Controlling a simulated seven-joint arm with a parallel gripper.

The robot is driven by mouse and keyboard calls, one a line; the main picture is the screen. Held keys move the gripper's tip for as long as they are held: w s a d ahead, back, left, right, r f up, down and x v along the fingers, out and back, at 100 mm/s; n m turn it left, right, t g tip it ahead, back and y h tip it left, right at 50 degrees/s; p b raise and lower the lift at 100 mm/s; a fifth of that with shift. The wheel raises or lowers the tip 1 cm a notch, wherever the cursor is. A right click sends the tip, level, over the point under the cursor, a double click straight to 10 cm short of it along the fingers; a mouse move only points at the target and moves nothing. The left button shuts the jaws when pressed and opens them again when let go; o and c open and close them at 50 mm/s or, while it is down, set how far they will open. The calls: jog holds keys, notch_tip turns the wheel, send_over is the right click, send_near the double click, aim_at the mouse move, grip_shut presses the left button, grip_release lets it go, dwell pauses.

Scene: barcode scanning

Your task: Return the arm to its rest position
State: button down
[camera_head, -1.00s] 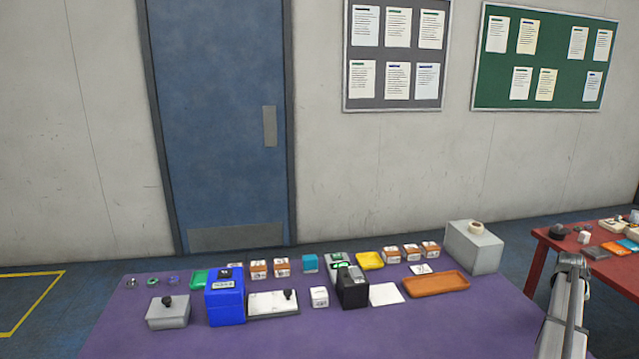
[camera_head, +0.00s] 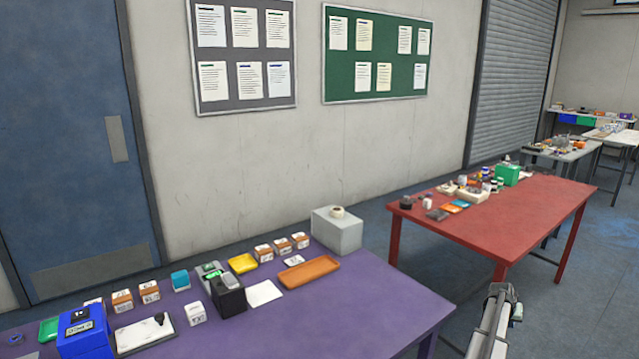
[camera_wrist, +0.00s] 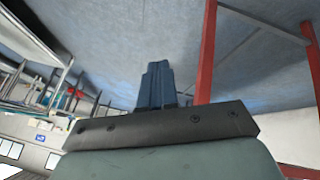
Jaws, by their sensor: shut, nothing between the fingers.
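My gripper shows in the wrist view (camera_wrist: 156,84), its dark fingers together with nothing between them. Beyond the fingers are the grey floor and red table legs. In the head view my arm (camera_head: 492,322) rises from the bottom edge at the right, in front of the floor between the purple table (camera_head: 385,300) and the red table (camera_head: 520,215). The fingers cannot be made out in the head view. My arm appears apart from the things on both tables.
The purple table holds a blue box (camera_head: 85,335), a black device (camera_head: 228,295), an orange tray (camera_head: 309,272), a yellow tray (camera_head: 242,263) and a grey box (camera_head: 337,232). The red table carries small items and a green box (camera_head: 507,174). Floor right of the red table is clear.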

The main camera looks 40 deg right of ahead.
jog(key=w+a+f+m+t+y, duration=0.1)
jog(key=w+a+f+m, duration=0.15)
jog(key=a+f, duration=0.95)
jog(key=w+a+f+m+y, duration=0.1)
jog(key=w+a+f, duration=0.3)
jog(key=a+f, duration=0.8)
jog(key=w+a+f+n+y, duration=0.1)
jog(key=w+a+f, duration=0.1)
jog(key=a+f, duration=0.35)
jog(key=w+a+f+n, duration=0.1)
jog(key=w+a+f, duration=0.2)
jog(key=a, duration=0.5)
jog(key=a+n+g+y, duration=0.25)
jog(key=a+n, duration=0.35)
jog(key=a, duration=2.2)
jog(key=s+a+r+n+g, duration=0.2)
jog(key=s+a+n, duration=0.2)
jog(key=s+a, duration=0.3)
jog(key=s+a+r+n+g, duration=0.2)
jog(key=s+a+n, duration=0.3)
jog(key=a, duration=1.1)
jog(key=s+r+y, duration=0.1)
jog(key=s, duration=0.2)
jog(key=shift+r, duration=0.15)
jog(key=shift+s, duration=0.1)
